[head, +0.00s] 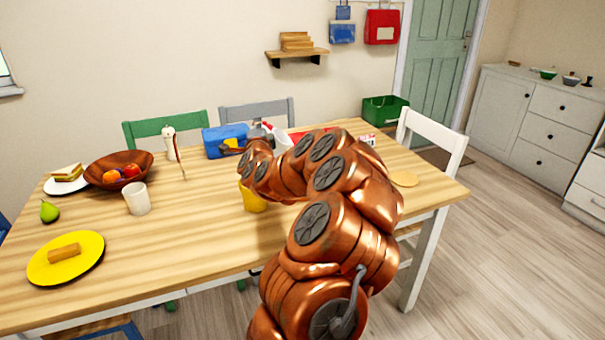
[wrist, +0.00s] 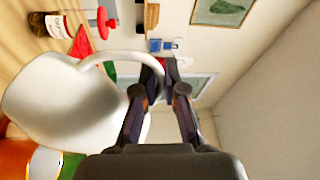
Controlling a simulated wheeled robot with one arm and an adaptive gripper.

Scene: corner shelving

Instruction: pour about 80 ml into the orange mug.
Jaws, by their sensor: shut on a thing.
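My gripper (wrist: 160,88) is shut on the handle of a white jug (wrist: 62,100) in the wrist view. The jug's body is at the left, with the handle arching to the fingers. The handle side seems to face up, so the jug looks tilted. The orange mug (head: 253,199) stands on the table in the head view, partly hidden by my arm. An orange shape with a pale round opening, apparently the mug (wrist: 14,158), shows at the wrist view's lower left, close beside the jug. I cannot see any liquid stream or the level in the mug. My gripper is mostly hidden in the head view.
A white cup (head: 137,199), a brown fruit bowl (head: 98,178) and a yellow plate (head: 45,270) are on the table's left. A blue box (head: 224,141) is behind the mug. A jar (wrist: 50,25) shows in the wrist view. The table's front middle is clear.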

